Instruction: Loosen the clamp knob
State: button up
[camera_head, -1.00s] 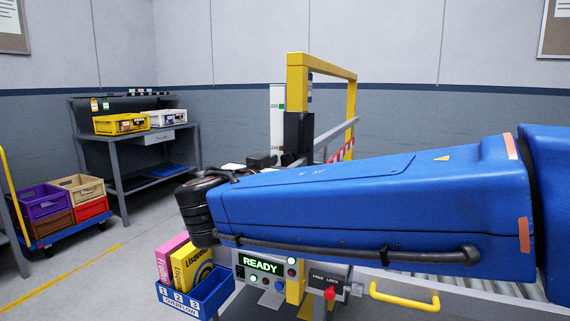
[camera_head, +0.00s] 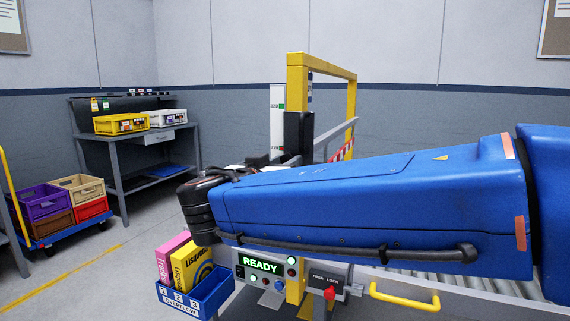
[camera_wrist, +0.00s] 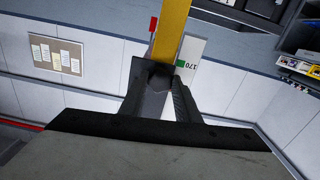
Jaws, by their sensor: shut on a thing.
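My gripper (camera_wrist: 162,88) shows in the wrist view as two dark fingers close together in front of the yellow post. It is shut on a dark part that I take to be the clamp knob; the fingers hide most of it, so its shape and turn cannot be told. In the head view my blue arm hides the gripper and the knob. The yellow post (camera_head: 297,75) carries a black block (camera_head: 298,132) beside a white scale board (camera_head: 277,98). The scale board also shows behind the fingers in the wrist view (camera_wrist: 191,50).
A control box with a green READY display (camera_head: 263,264) and a FREE/LOCK box with a red knob (camera_head: 330,293) sit low on the frame. A blue overflow bin (camera_head: 205,292) holds boxes. A yellow handle (camera_head: 403,297) is at the right. A workbench (camera_head: 130,160) stands at the back left.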

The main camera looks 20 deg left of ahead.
jog(key=shift+f+n, duration=0.1)
jog(key=shift+n, duration=11.3)
jog(key=o, duration=1)
jog(key=shift+o, duration=0.2)
jog(key=s+a, duration=0.1)
jog(key=s, duration=1.6)
jog(key=shift+s+a, duration=0.15)
jog(key=shift+a, duration=0.1)
